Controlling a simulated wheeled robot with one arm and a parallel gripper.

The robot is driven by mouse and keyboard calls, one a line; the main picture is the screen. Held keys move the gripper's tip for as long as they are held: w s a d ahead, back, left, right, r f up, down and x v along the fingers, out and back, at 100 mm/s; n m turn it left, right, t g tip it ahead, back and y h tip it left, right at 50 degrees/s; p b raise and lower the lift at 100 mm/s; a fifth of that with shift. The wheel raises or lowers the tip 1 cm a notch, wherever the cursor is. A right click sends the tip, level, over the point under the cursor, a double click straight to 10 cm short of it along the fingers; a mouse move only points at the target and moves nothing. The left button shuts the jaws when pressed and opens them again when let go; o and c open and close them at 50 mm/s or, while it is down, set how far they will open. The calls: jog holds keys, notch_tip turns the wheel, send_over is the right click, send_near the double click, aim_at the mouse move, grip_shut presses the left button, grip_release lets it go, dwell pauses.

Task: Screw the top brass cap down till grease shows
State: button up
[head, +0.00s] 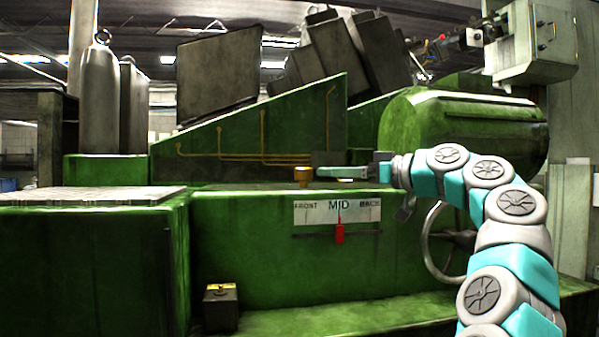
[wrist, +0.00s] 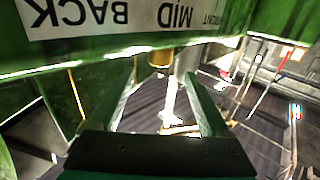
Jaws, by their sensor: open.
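The brass cap (head: 303,175) stands upright on the ledge of the green machine, above the FRONT/MID/BACK plate. In the wrist view the brass cap (wrist: 160,59) shows beyond and between my finger ends, near the lower edge of the green front. My gripper (head: 321,173) points left just to the right of the cap, at about its height. Its two fingers are apart in the wrist view (wrist: 162,76), with nothing gripped between them. Whether a fingertip touches the cap cannot be told. No grease can be made out.
The lettered plate (head: 337,212) carries a red lever (head: 339,233) at MID, below my gripper. A handwheel (head: 436,240) stands behind my arm. Brass pipes (head: 235,157) run along the sloping green guard. A dark box with a yellow top (head: 220,306) sits low in front.

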aim_at(311, 171)
jog(key=p+x, duration=0.2)
jog(key=x, duration=0.5)
jog(key=shift+w+a, duration=0.1)
jog(key=shift+a, duration=0.05)
grip_shut()
dwell(0.5)
